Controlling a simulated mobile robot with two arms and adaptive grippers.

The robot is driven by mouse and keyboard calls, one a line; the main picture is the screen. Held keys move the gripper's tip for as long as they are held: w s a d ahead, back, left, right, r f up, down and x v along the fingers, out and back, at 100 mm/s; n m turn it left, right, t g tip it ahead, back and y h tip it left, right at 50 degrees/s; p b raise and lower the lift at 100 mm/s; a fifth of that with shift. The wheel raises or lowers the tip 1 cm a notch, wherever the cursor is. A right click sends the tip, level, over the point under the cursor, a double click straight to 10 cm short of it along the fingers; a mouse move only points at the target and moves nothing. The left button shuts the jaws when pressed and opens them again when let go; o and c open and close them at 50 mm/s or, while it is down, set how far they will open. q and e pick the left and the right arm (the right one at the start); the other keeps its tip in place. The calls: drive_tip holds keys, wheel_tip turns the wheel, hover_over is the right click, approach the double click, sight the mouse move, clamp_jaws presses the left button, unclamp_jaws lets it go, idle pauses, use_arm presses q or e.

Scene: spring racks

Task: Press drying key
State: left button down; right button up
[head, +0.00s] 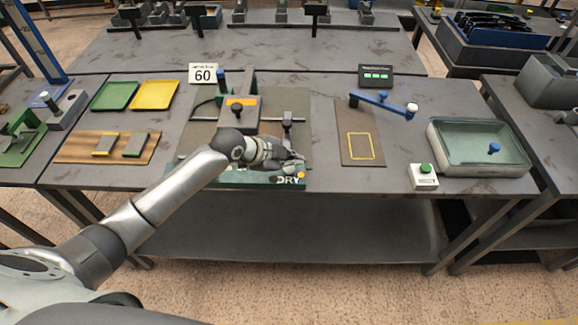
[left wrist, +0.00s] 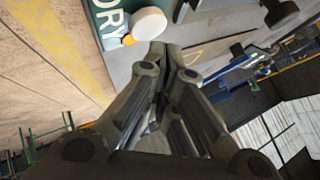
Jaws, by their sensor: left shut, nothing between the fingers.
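A dark green panel lettered DRY (head: 235,178) runs along the front edge of the middle table; it also shows at the top of the left wrist view (left wrist: 105,12). In that view a round white key (left wrist: 149,22) stands on the panel beside a small orange knob (left wrist: 128,40). In the head view the key is mostly hidden by the gripper; the orange knob (head: 301,175) shows. My left gripper (head: 294,157) is shut and empty at the panel's right end. In the left wrist view its fingertips (left wrist: 163,50) appear close to the key; contact cannot be told.
Behind the gripper stands a grey press-like fixture (head: 238,112). A sign reading 60 (head: 203,75) stands at its back left. To the right are a mat with a yellow outline (head: 360,147), a green-button box (head: 424,176) and a tray (head: 470,168). Front floor is clear.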

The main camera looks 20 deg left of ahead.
sight(291, 171)
use_arm(q)
drive_tip(key=shift+r, duration=0.1)
wheel_tip(291, 171, up, 5)
drive_tip(key=p, duration=0.4)
drive_tip(key=shift+p, duration=0.3)
idle(0.4)
